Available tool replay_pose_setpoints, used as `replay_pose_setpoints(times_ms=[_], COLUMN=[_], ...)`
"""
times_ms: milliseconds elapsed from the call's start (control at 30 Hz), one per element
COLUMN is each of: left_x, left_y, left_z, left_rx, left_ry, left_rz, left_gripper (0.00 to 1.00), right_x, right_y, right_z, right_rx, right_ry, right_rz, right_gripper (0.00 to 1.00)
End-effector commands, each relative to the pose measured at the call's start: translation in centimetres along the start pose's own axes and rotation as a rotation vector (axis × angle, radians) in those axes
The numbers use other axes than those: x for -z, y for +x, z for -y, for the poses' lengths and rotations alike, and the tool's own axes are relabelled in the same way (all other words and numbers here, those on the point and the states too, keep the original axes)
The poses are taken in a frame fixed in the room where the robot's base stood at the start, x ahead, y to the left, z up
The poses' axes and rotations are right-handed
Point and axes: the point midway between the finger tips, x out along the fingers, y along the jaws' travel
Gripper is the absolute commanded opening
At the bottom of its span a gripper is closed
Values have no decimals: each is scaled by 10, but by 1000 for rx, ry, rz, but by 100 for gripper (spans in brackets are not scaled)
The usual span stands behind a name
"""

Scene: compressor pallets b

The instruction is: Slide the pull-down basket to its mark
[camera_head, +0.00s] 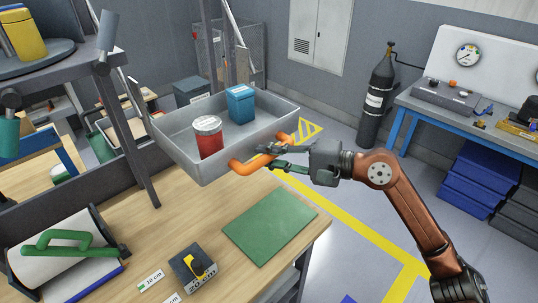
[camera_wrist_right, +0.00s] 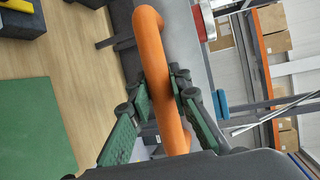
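The pull-down basket (camera_head: 180,150) is a grey metal tray hanging above the wooden workbench, level or nearly so. It holds a red jar (camera_head: 208,138) with a light lid and a blue box (camera_head: 240,104). An orange bar handle (camera_head: 243,168) runs along its near right side. My right gripper (camera_head: 272,154) is at this handle. In the right wrist view its green-padded fingers (camera_wrist_right: 163,92) lie on both sides of the orange handle (camera_wrist_right: 152,50) and appear to touch it. My left gripper is not in view. I cannot tell which marking is the basket's mark.
A green mat (camera_head: 270,227) lies on the wooden workbench (camera_head: 215,215) below the basket. A dark 20 cm block (camera_head: 192,265), a 10 cm label (camera_head: 150,280) and a roll with a green handle (camera_head: 60,250) are nearby. A dark post (camera_head: 138,150) stands left of the basket.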

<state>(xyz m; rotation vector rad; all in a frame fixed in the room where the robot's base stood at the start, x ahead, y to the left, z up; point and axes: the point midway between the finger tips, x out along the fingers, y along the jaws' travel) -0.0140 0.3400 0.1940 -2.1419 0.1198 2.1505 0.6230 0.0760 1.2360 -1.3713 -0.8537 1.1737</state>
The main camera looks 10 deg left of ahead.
Motion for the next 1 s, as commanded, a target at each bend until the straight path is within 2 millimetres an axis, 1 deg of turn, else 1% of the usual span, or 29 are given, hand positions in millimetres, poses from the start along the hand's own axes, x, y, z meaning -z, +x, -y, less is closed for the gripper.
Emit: replay_pose_setpoints(times_ms=[33, 233, 467, 567, 667, 767, 1000], left_x=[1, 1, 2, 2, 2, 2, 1], left_y=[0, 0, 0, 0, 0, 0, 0], left_z=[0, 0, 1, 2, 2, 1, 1], left_rx=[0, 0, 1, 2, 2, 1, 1], left_ry=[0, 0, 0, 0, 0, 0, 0], left_rz=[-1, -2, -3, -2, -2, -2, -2], left_gripper=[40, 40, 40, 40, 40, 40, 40], right_x=[0, 0, 1, 1, 1, 2, 2], right_y=[0, -1, -1, -4, -15, -33, -83], right_z=[0, 0, 0, 0, 0, 0, -1], right_rx=[0, 0, 1, 1, 2, 1, 0], right_ry=[0, 0, 1, 1, 1, 0, 1], right_rz=[1, -1, -2, -3, -3, -5, -4], right_gripper=[22, 36, 36, 36, 36, 36, 36])
